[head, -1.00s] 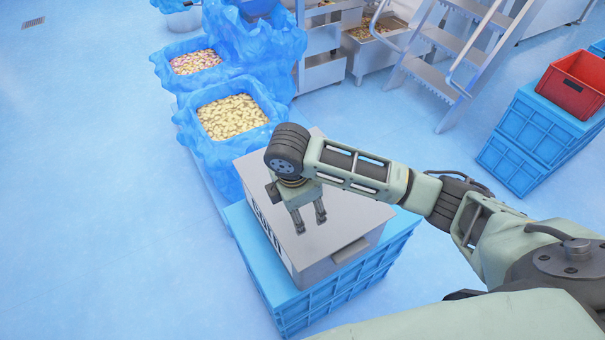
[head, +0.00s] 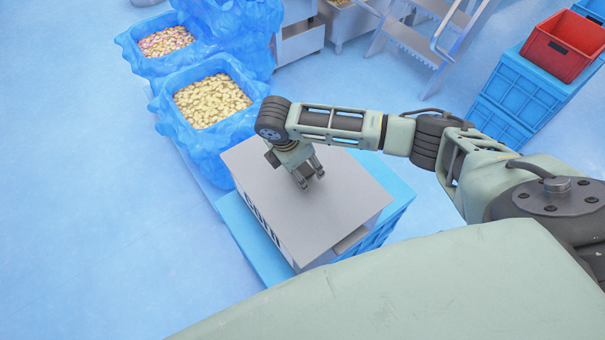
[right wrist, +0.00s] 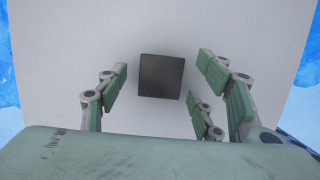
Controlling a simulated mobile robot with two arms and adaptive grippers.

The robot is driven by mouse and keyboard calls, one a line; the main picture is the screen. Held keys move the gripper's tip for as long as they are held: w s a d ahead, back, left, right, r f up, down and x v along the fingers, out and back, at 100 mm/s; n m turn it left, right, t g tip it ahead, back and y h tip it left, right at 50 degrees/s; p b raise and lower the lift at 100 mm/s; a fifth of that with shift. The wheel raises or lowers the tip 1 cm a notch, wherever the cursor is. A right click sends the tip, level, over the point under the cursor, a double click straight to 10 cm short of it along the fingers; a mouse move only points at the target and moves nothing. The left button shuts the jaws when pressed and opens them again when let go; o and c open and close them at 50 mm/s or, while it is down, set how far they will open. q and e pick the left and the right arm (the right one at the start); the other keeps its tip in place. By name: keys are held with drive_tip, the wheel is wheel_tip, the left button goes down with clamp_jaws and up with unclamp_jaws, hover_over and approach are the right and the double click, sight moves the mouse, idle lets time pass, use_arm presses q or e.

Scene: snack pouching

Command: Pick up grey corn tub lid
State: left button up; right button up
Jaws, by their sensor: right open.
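The grey corn tub lid (head: 330,206) lies flat on the grey tub (head: 349,240), which stands on a blue crate (head: 397,208). Dark lettering on the tub's left side is partly in view. My right gripper (head: 309,178) points down over the lid's middle, open and empty. In the right wrist view, a dark square handle (right wrist: 161,76) on the pale lid (right wrist: 60,60) lies between the spread fingers of the right gripper (right wrist: 165,100). I cannot tell how far the fingertips are above the lid. My left gripper is not in view.
Blue-lined bins of pale snacks (head: 212,100) and pinkish snacks (head: 166,41) stand behind and left of the tub. A red crate (head: 562,46) sits on blue crates (head: 519,98) at the right. Metal steps (head: 432,50) stand at the back. The floor at left is clear.

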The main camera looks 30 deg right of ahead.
drive_tip(key=shift+s+f, duration=0.1)
drive_tip(key=c, duration=1.3)
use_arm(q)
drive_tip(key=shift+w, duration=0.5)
use_arm(e)
clamp_jaws()
